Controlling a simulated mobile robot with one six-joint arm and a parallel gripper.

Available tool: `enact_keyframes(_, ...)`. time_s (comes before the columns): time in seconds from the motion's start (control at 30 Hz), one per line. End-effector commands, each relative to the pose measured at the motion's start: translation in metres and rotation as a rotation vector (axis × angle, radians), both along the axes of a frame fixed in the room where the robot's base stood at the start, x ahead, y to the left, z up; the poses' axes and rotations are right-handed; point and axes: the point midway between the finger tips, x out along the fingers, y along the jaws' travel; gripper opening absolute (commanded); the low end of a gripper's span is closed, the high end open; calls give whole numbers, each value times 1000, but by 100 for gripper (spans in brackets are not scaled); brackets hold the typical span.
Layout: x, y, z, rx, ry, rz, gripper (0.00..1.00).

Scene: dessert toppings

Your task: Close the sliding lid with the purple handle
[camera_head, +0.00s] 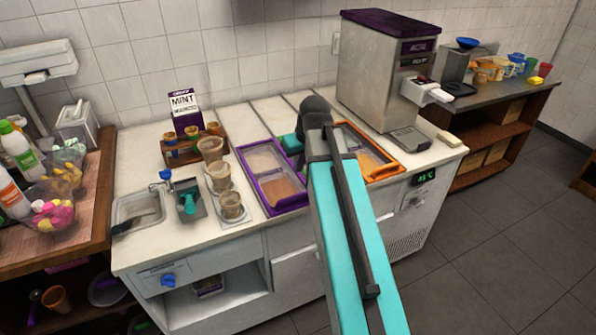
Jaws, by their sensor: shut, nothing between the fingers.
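The purple-framed topping well (249,185) is set in the white counter, left of my arm. Its far half looks greyish and glassy, and its near half shows tan contents. I cannot tell for certain how far its sliding lid extends. The purple handle is not clearly visible. My gripper (293,146) is small and partly hidden behind my teal arm, at the far right corner of the purple frame. Its fingers look shut and empty. I cannot tell whether they touch the lid.
An orange-framed well (385,172) lies just right of my arm. A tall steel machine (377,75) stands behind it. Stacked cups (220,177) stand left of the purple frame, near a small sink (138,207). A MINT sign (183,108) stands at the back.

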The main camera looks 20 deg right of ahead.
Motion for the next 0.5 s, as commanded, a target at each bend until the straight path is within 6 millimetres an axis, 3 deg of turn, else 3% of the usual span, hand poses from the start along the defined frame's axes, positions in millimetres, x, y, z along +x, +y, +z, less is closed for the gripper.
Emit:
enact_keyframes(0.2, -6, 0, 15, 0, -1, -1, 0)
enact_keyframes(0.5, -8, 0, 22, 0, 0, -1, 0)
